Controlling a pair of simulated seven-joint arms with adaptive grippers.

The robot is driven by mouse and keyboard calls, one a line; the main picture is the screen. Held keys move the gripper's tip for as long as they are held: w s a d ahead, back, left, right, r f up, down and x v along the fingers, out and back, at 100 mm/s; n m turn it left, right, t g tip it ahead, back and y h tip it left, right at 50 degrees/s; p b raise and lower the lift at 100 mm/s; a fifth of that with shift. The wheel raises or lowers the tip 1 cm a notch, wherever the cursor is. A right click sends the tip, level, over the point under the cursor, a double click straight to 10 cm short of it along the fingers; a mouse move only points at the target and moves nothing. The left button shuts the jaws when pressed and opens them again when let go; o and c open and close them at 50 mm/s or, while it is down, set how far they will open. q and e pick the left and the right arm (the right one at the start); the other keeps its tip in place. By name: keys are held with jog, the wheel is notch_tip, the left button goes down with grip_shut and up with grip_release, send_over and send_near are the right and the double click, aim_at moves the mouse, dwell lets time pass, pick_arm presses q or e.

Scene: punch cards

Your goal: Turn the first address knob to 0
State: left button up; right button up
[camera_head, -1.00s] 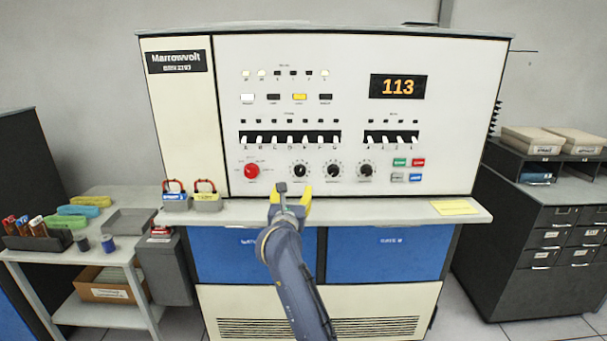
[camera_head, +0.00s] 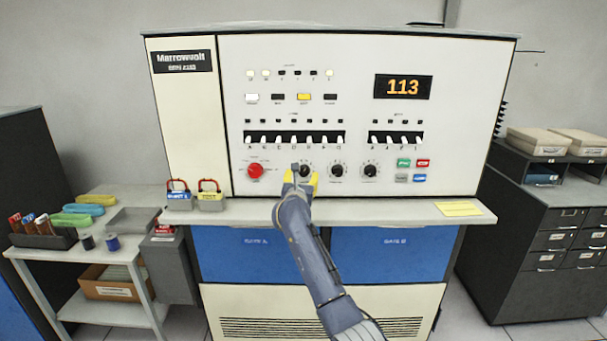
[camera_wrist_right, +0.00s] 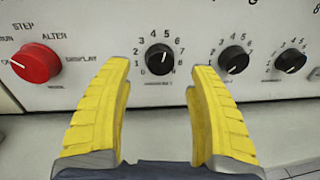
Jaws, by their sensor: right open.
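The first address knob (camera_wrist_right: 160,59) is black with a white pointer line and a ring of numbers. In the right wrist view its pointer is turned up and slightly right, near 5. In the head view this knob (camera_head: 305,170) shows just above my right gripper (camera_head: 301,182). In the right wrist view my right gripper (camera_wrist_right: 160,95) is open, its yellow fingers spread below the knob to either side, not touching it. The second knob (camera_wrist_right: 234,59) and third knob (camera_wrist_right: 290,62) stand to its right. My left gripper is not in view.
A red mode knob (camera_wrist_right: 36,61) sits left of the address knobs. The display (camera_head: 403,87) reads 113. Toggle switches (camera_head: 294,139) line the panel above. A yellow note (camera_head: 458,209) lies at right.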

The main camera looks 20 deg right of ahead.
aim_at(303, 172)
jog(key=shift+x, duration=2.2)
grip_shut()
